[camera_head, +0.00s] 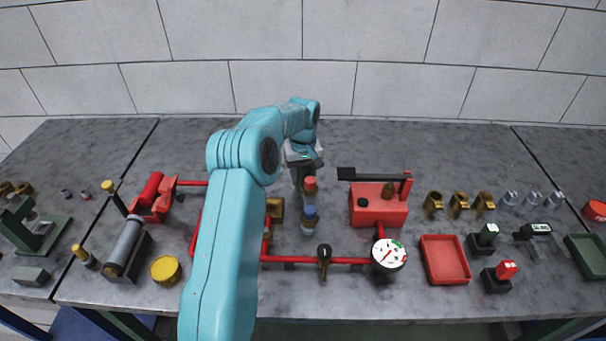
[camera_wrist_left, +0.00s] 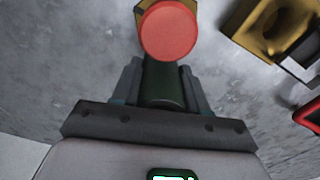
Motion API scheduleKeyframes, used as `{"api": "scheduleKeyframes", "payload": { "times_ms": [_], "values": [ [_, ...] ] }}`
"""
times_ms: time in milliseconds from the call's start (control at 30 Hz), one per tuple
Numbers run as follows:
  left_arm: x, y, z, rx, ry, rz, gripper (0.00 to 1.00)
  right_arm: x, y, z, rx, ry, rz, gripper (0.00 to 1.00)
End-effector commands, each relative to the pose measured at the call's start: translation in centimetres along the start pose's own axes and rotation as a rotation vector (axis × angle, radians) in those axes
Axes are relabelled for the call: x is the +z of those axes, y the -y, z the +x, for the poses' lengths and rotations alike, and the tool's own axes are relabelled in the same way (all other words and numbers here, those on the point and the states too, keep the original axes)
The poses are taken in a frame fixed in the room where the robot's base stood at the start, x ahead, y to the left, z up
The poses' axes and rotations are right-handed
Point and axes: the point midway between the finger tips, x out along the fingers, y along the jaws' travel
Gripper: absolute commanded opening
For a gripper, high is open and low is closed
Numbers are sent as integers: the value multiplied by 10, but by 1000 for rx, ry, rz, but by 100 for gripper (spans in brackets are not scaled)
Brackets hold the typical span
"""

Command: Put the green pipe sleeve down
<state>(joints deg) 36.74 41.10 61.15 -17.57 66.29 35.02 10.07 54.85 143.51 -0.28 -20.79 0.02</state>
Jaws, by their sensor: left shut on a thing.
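My left gripper (camera_head: 298,180) reaches down at the middle of the table in the head view. In the left wrist view its two fingers (camera_wrist_left: 164,85) are shut on the dark green pipe sleeve (camera_wrist_left: 163,82), which sits between them. In the head view I cannot make out the sleeve. A red-topped part (camera_head: 309,184) shows right beside the gripper in the head view. The height of the sleeve above the table is hard to tell. My right gripper is not in view.
A blue-topped fitting (camera_head: 309,213) stands in front of the gripper. A red box (camera_head: 378,212), a gauge (camera_head: 388,253) and red pipe (camera_head: 345,261) lie to the right. A red tray (camera_head: 444,260) is farther right. The table behind the gripper is bare.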

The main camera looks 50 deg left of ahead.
Motion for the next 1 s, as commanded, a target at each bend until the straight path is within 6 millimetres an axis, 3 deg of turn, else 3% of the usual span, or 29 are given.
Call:
{"api": "scheduleKeyframes", "payload": {
  "times_ms": [300,333,400,800,1000],
  "values": [
    [0,0,3,1,-1,0,0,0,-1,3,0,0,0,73],
    [0,0,4,0,1,0,46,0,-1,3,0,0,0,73],
    [0,0,3,0,1,0,68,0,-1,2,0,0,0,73],
    [0,0,-6,2,-2,0,68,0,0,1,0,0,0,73],
    [0,-1,-49,4,-4,0,68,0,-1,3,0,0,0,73]
  ]
}}
